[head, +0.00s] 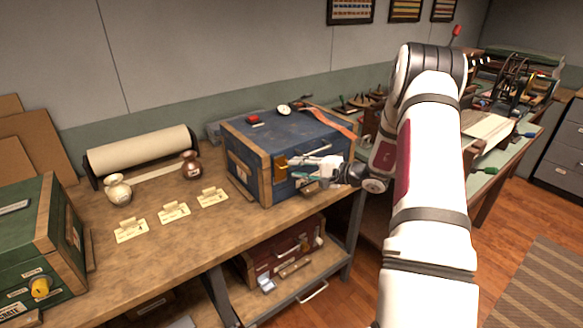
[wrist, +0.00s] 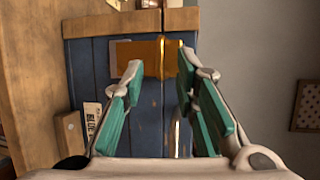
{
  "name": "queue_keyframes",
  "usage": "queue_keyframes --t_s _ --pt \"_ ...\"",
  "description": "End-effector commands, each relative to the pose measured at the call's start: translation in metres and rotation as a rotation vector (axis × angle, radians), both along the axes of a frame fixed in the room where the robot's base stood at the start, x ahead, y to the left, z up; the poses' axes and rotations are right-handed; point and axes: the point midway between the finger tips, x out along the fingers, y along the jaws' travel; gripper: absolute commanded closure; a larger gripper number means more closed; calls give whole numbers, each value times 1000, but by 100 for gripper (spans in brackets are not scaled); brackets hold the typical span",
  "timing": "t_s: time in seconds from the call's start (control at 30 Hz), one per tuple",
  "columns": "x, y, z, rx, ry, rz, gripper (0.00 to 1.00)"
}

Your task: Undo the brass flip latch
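A brass flip latch (head: 281,168) is on the front face of a blue wooden box (head: 295,139) with wooden edges. In the wrist view the latch (wrist: 146,52) shows as an orange-gold plate with a raised part at its right end, just below the box's wooden edge strip (wrist: 120,24). My gripper (head: 296,168) is at the box front, right by the latch. In the wrist view my gripper (wrist: 160,68) has its two green-padded fingers apart. The left fingertip overlaps the plate and the right one is beside the raised end. I cannot tell whether they touch it.
The box stands on a wooden workbench (head: 160,246) with jars (head: 119,190), paper cards (head: 173,212) and a paper roll (head: 140,150). A green box (head: 45,240) is at left. A red case (head: 285,252) sits on the lower shelf. Small items lie on the blue box's lid.

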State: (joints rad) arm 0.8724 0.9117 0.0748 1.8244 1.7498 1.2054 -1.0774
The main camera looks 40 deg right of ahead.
Motion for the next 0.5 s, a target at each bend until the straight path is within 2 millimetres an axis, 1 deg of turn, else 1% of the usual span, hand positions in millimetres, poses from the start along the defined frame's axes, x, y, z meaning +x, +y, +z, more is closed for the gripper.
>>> queue_keyframes --t_s 0.03,0.1,0.2,0.33,0.5 --pt "7 5 -2 1 0 4 73" --pt "15 8 -3 0 0 2 73" --pt "23 12 -5 0 0 2 73" --pt "27 13 -6 1 0 1 73" --pt "28 14 -7 1 0 1 73"
